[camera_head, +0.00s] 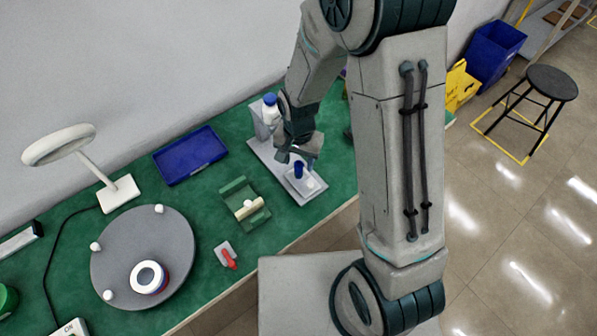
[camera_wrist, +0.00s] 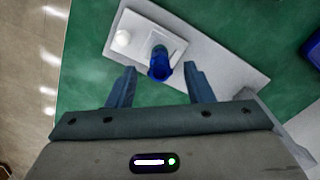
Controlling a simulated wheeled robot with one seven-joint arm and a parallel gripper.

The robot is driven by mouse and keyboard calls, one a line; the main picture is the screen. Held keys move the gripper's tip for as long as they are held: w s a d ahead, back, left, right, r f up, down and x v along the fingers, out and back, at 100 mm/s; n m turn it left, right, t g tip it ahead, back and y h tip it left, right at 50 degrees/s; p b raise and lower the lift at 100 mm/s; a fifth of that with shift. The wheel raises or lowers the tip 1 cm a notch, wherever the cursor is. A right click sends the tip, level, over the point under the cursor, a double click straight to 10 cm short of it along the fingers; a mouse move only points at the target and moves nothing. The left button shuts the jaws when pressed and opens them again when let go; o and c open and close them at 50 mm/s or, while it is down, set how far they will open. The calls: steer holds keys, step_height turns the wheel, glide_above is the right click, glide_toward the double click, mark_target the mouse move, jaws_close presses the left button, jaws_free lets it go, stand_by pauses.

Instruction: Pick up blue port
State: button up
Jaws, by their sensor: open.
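In the head view the blue port (camera_head: 298,168) shows just below my gripper (camera_head: 291,154). In the wrist view my gripper (camera_wrist: 162,84) is open, with one finger on each side of the port's near end and gaps between. The fingers do not appear to touch it. How far above the port they are I cannot tell.
A white bottle with a blue cap (camera_head: 270,108) stands behind my gripper. A green holder (camera_head: 233,190), a blue tray (camera_head: 190,155), a red-handled part (camera_head: 227,256), a grey turntable (camera_head: 120,250) and a white lamp (camera_head: 118,192) are to the left on the green bench.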

step_height(320, 180, down, 3)
steer(key=shift+r+b, duration=0.2)
steer(key=shift+b, duration=0.25)
steer(key=shift+r, duration=0.1)
jaws_close()
